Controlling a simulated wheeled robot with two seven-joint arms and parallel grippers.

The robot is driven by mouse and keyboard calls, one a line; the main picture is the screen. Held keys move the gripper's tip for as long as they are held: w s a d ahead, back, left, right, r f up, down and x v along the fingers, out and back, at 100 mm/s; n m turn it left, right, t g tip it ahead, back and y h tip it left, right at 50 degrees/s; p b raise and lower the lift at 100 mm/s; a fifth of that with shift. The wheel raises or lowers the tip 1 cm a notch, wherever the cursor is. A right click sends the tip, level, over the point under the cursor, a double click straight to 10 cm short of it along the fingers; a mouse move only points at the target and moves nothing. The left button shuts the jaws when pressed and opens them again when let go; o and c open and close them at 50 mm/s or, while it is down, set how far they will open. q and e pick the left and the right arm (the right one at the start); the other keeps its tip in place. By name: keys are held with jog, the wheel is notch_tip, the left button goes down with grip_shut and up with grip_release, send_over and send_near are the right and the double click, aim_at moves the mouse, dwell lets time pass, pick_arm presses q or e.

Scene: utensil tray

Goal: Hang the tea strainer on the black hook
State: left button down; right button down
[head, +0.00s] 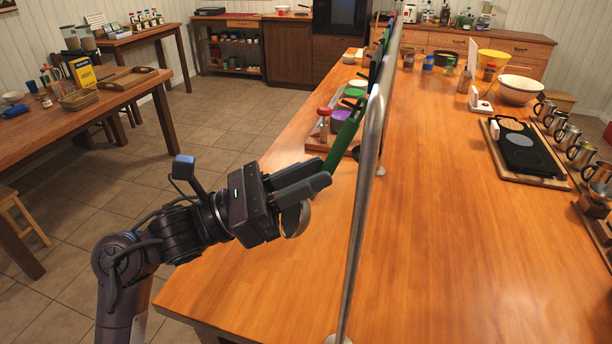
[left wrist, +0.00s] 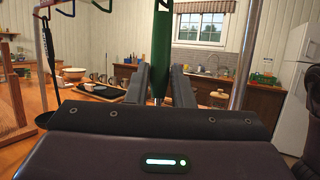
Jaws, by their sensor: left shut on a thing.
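My left gripper (head: 308,183) is shut on a green handle (head: 345,137), which slants up and away from the fingers in the head view. A rounded metallic bowl (head: 297,219) shows just below the fingers, in line with the handle; it looks like the tea strainer's bowl and is mostly hidden by the gripper. In the left wrist view the green handle (left wrist: 162,45) stands upright between the two fingers (left wrist: 158,88). I cannot make out the black hook for certain. My right gripper is in neither view.
A metal rail (head: 358,215) stands on the wooden counter (head: 440,250), close right of the gripper. In the left wrist view, coloured hooks and a black utensil (left wrist: 48,65) hang at upper left. A tray of coloured items lies beyond the gripper. Mugs (head: 566,138) and a board stand right.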

pick_arm(q)
jog(key=c, duration=1.2)
grip_release()
